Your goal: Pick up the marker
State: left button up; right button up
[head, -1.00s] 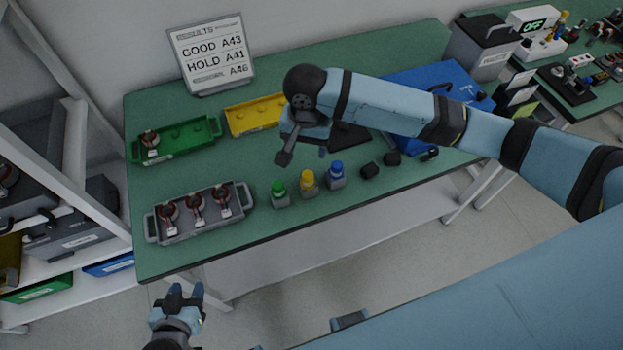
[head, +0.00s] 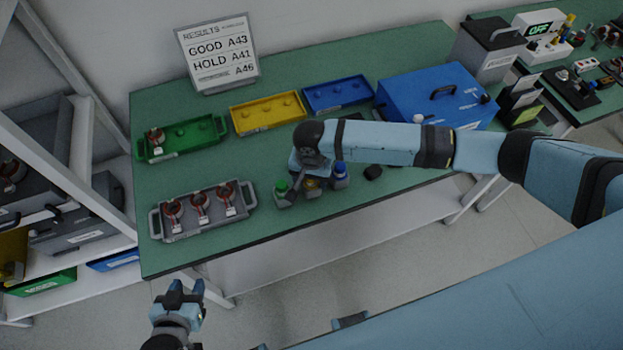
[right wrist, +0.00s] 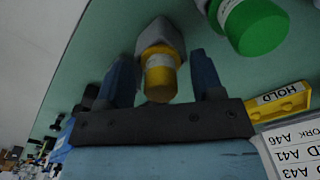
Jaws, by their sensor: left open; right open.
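Three markers with grey bases stand upright near the table's front edge: one with a green cap (head: 281,187), one yellow (head: 312,186), one blue (head: 340,171). My right gripper (head: 306,188) is open and lowered over the yellow one, partly hiding it in the head view. In the right wrist view the yellow marker (right wrist: 160,72) lies between the two open fingers, with a gap visible on each side. The green marker (right wrist: 252,22) is just outside one finger. My left gripper (head: 184,291) is open and empty, low in front of the table.
A grey tray (head: 181,228) with three stators stands left of the markers. Green (head: 181,146), yellow (head: 268,124) and blue (head: 338,102) trays line the table behind. A blue case (head: 440,90) and a results sign (head: 217,55) stand further back.

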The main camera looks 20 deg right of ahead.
jog(key=c, duration=1)
